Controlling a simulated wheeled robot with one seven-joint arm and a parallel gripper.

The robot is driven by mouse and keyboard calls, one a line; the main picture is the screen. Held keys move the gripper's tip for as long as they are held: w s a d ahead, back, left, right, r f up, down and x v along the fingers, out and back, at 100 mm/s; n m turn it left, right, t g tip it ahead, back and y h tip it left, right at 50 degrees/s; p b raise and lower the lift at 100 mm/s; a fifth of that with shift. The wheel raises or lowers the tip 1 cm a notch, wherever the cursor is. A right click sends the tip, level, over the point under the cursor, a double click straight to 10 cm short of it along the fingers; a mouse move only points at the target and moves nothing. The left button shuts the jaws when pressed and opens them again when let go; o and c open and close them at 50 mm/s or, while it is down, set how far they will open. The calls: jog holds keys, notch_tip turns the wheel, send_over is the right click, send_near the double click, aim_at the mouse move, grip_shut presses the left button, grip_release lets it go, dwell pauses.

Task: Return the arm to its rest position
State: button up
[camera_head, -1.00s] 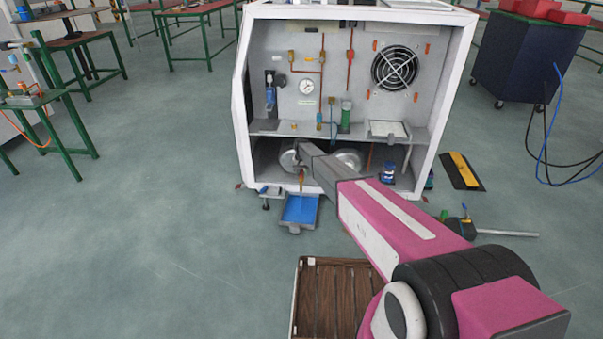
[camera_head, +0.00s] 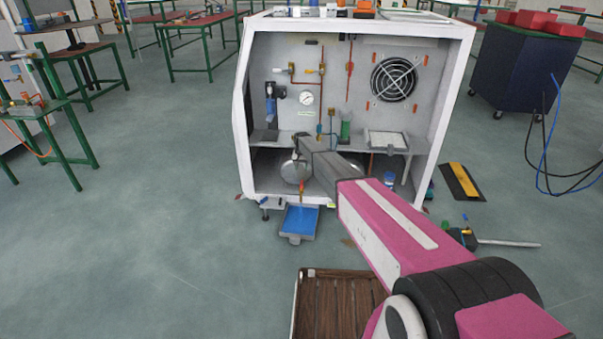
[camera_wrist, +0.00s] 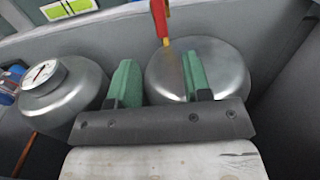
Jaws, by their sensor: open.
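My arm (camera_head: 385,225) is stretched forward from the lower right into the lower bay of the white generator cabinet (camera_head: 239,150). In the wrist view my gripper (camera_wrist: 158,78) has its two green fingers apart, with nothing held between them. A silver round tank (camera_wrist: 218,70) lies just beyond the fingers, and a second silver tank with a gauge (camera_wrist: 62,88) is at the left. A red and yellow part (camera_wrist: 160,22) hangs in front, at the top middle. In the head view the fingertips are small and partly hidden by the arm.
The cabinet shelf (camera_head: 270,137) lies above the bay. A blue tray (camera_head: 299,220) stands on the floor at the cabinet's front. A slatted wooden crate (camera_head: 340,305) is below my arm. Tools (camera_head: 465,237) lie on the floor at right.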

jog(key=s+d+r, duration=0.5)
jog(key=s+d, duration=0.4)
jog(key=s, duration=0.8)
jog(key=s+d+r, duration=0.6)
jog(key=s+d, duration=0.4)
jog(key=s, duration=0.8)
jog(key=s+d+r, duration=0.6)
jog(key=s+d, duration=0.4)
jog(key=s, duration=0.8)
jog(key=shift+r, duration=0.15)
